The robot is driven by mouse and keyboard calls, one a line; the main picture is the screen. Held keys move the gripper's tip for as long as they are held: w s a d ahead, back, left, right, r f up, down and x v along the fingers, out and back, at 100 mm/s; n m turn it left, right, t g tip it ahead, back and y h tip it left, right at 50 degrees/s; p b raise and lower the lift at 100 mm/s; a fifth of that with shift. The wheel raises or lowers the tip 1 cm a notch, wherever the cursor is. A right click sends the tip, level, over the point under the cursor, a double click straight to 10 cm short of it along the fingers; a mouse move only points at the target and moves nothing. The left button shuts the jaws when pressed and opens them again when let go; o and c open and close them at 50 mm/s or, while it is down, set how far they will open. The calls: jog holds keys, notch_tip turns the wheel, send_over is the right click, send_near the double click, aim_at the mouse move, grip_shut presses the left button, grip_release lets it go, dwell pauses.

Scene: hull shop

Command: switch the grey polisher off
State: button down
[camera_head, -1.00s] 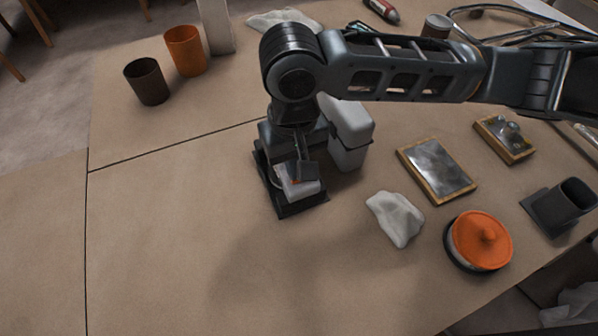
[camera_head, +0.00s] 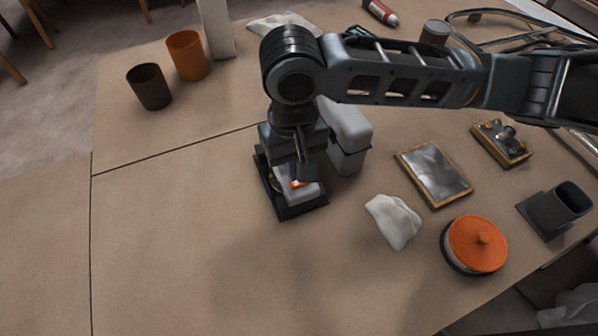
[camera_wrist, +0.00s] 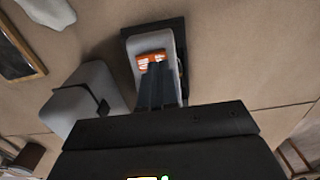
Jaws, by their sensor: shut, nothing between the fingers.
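The grey polisher (camera_head: 306,194) is a light grey body on a black base on the table. It also shows in the wrist view (camera_wrist: 167,43). An orange switch (camera_wrist: 150,60) with pale marks is on its top; only a sliver of it (camera_head: 297,183) shows in the head view, beside my fingers. My gripper (camera_head: 302,177) points down at the polisher, shut and empty. In the wrist view my fingertips (camera_wrist: 156,66) are at the near edge of the switch and hide part of it. I cannot tell whether they touch it or which way it is set.
A grey block (camera_head: 349,135) stands close beside the polisher. A crumpled white cloth (camera_head: 393,221), a framed plate (camera_head: 434,174) and an orange-lidded pot (camera_head: 476,244) lie to the right. Two cups, orange (camera_head: 187,55) and dark (camera_head: 149,87), stand back left. The table's front left is clear.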

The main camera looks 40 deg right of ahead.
notch_tip(320, 180, up, 5)
jog(key=p, duration=0.4)
dwell(0.5)
